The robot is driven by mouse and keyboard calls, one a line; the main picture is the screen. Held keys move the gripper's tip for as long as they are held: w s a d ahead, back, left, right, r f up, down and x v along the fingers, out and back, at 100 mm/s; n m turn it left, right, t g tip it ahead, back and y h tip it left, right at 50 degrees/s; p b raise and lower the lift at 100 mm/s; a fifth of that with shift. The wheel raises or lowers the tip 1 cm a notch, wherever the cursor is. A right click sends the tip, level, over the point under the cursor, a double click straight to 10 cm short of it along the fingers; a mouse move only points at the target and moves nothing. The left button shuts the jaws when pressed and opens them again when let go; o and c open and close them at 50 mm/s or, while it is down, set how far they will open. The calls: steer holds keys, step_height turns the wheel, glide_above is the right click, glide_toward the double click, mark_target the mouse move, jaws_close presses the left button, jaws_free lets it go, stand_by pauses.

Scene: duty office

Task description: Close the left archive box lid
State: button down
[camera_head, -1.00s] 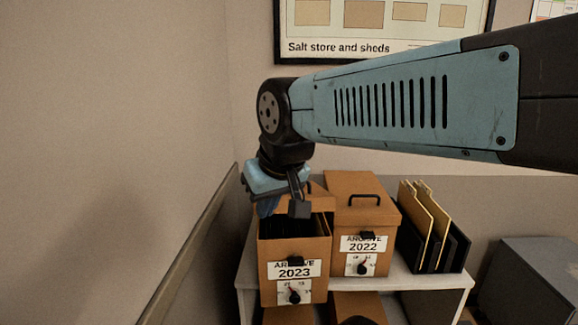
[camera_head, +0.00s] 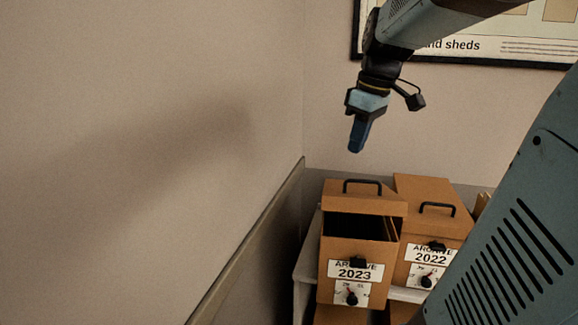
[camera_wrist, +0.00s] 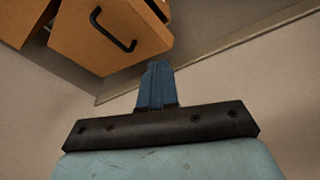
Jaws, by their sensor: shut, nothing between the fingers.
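The left archive box (camera_head: 341,290), labelled ARCHIVE 2023, stands on a white shelf. Its brown lid (camera_head: 357,200) with a black handle is tilted up at the back, and a dark gap shows below its front edge. My gripper (camera_head: 355,148) is shut and empty, above the box and apart from it, near the back wall. In the wrist view my gripper (camera_wrist: 157,72) points toward a brown lid with a black handle (camera_wrist: 113,31), and they look apart.
The ARCHIVE 2022 box (camera_head: 433,235) stands close on the right with its lid down. The wall on the left has a rail (camera_head: 247,245) running close to the shelf (camera_head: 304,272). A framed poster (camera_head: 455,50) hangs behind my arm.

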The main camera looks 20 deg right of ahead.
steer(key=w+d+r+n+g+y, duration=0.1)
steer(key=w+d+r+n, duration=0.15)
steer(key=d, duration=0.35)
steer(key=w+d+r+n+y, duration=0.1)
steer(key=w+d+n, duration=0.2)
steer(key=d, duration=0.2)
steer(key=x, duration=1.2)
steer(key=shift+s+d+f, duration=0.15)
steer(key=shift+d+f, duration=0.1)
steer(key=shift+f, duration=0.9)
